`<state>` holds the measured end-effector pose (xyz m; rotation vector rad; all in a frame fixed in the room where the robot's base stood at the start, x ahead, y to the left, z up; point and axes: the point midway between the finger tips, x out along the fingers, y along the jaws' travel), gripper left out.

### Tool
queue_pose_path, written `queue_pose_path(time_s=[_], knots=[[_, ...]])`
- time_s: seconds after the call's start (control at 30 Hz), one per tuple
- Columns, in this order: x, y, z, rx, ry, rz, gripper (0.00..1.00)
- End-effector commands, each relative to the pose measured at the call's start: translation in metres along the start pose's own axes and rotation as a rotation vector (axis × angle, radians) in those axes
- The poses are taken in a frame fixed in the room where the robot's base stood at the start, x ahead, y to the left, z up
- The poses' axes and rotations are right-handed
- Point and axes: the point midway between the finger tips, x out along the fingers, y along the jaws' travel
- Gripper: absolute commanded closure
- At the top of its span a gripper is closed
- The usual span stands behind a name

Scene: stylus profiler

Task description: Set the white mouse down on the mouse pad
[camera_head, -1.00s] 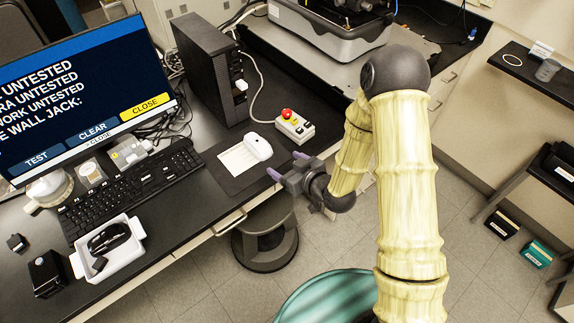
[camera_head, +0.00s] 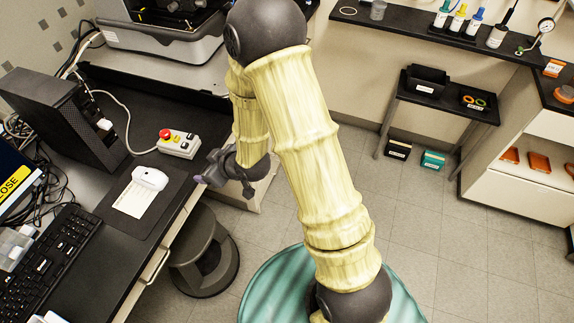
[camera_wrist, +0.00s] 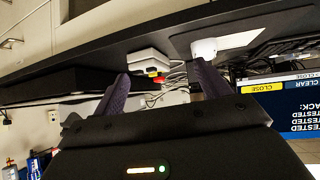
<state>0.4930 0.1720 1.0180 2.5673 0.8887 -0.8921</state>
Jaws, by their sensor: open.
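The white mouse (camera_head: 150,178) lies at the far end of a white sheet (camera_head: 133,201) on the dark mouse pad (camera_head: 160,213), near the desk's front edge. I cannot tell how much of the mouse rests on the sheet or on bare pad. In the wrist view the mouse (camera_wrist: 204,47) shows beyond one fingertip. My gripper (camera_head: 205,168) is open and empty, to the right of the mouse and apart from it, near the desk edge. Its two purple fingers (camera_wrist: 161,77) are spread wide in the wrist view.
A control box (camera_head: 179,144) with a red button sits behind the mouse. A black computer tower (camera_head: 62,118) and keyboard (camera_head: 50,258) stand to the left. A round stool (camera_head: 204,262) is below the desk edge. A profiler (camera_head: 163,38) stands at the back. Open floor lies to the right.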

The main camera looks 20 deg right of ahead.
Motion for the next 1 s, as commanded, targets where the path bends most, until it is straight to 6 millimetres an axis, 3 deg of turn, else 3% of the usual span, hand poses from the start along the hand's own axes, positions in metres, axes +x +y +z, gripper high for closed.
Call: queue_pose_path(time_s=[0.1, 0.3, 0.43, 0.6, 0.73, 1.0], knots=[[-0.036, 0.032, 0.005, 0.062, -0.128, 0.094, 0.25], [-0.105, 0.063, 0.024, 0.226, -0.336, 0.221, 0.25], [-0.155, 0.068, 0.038, 0.363, -0.456, 0.282, 0.25], [-0.213, 0.058, 0.054, 0.543, -0.583, 0.319, 0.25], [-0.234, 0.049, 0.061, 0.618, -0.633, 0.322, 0.25], [-0.237, 0.046, 0.062, 0.628, -0.645, 0.320, 0.25]])
